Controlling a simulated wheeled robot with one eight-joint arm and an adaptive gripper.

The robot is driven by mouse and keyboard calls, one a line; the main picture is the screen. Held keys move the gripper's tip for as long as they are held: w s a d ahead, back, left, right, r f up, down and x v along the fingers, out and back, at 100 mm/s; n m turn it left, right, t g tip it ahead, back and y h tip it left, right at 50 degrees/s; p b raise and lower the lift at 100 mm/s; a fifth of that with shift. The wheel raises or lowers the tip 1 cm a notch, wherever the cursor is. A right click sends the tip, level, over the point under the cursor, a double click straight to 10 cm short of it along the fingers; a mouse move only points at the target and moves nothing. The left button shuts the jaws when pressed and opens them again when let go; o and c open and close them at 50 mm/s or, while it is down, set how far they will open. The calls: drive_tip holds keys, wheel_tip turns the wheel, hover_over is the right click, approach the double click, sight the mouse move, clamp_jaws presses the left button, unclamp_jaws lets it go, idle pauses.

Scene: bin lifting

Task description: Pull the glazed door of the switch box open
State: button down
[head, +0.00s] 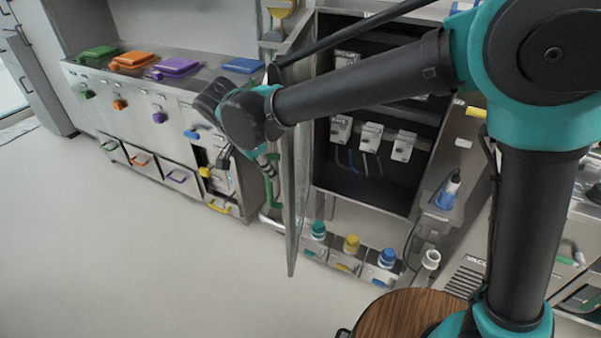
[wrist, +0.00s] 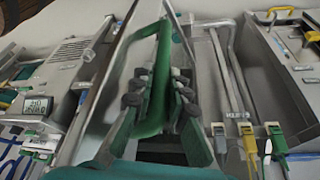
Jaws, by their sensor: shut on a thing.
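The switch box (head: 380,185) stands at the centre of the head view, its dark inside with several white switches and wires in plain sight. Its glazed door (head: 292,225) stands well open, swung out to the left and seen almost edge-on. My gripper (head: 266,164) is on the left side of the door, at its green handle (head: 272,193). In the wrist view the green handle (wrist: 162,62) runs between the fingers of my gripper (wrist: 155,92), which are shut on it. The fingers hide part of the handle.
A steel counter (head: 215,73) with coloured lids and handles runs along the back left. Below the box are several coloured plugs (head: 351,243). A round wooden top (head: 400,312) is at the front. The floor to the left is clear.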

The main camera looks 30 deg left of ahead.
drive_tip(key=a, duration=1.7)
drive_tip(key=shift+w+a, duration=0.15)
drive_tip(key=c, duration=1.5)
unclamp_jaws()
drive_tip(key=v, duration=1.2)
